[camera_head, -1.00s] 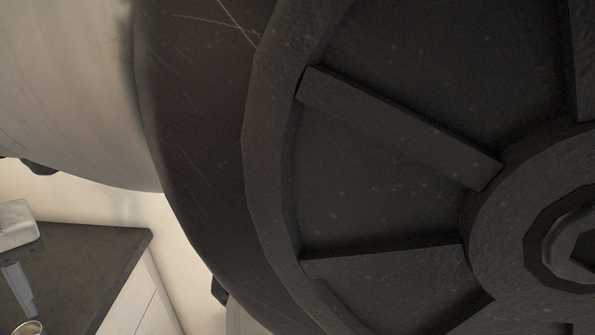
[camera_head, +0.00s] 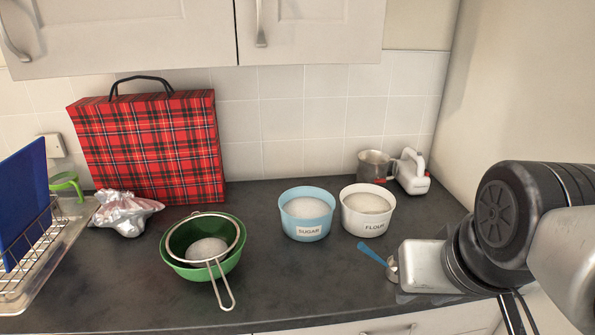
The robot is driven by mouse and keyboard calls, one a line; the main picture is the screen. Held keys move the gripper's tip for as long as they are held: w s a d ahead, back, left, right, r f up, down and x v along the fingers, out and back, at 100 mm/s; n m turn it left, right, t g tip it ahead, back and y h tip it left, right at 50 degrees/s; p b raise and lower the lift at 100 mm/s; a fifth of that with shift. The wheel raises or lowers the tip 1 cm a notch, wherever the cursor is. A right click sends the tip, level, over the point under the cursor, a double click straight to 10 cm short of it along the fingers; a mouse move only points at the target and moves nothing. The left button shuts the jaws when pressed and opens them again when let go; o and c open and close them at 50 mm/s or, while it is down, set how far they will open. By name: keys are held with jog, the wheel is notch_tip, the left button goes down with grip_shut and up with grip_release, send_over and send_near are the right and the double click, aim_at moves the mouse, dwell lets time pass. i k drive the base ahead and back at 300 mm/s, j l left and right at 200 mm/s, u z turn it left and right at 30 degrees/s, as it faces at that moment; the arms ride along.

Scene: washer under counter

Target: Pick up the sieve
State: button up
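The sieve (camera_head: 223,288) rests in the green bowl (camera_head: 178,268) on the counter, left of centre in the head view. Its metal rim sits near the top of the bowl and its looped handle reaches over the front toward the counter edge. A pale rounded mass shows inside its ring; I cannot tell whether it is mesh or contents. My gripper (camera_head: 402,275) is at the right, well apart from the sieve. Its fingers are mostly hidden, so its opening does not show. A blue-handled utensil (camera_head: 371,252) lies just left of it; whether they touch is unclear.
A blue sugar tub (camera_head: 308,230) and a white flour tub (camera_head: 366,226) stand right of the bowl. A tartan bag (camera_head: 150,145), crumpled foil (camera_head: 124,213) and dish rack (camera_head: 28,255) are left. A metal mug (camera_head: 374,166) and white appliance (camera_head: 411,172) stand behind. Cupboards hang above.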

aim_at(201, 240)
jog(key=u, duration=1.35)
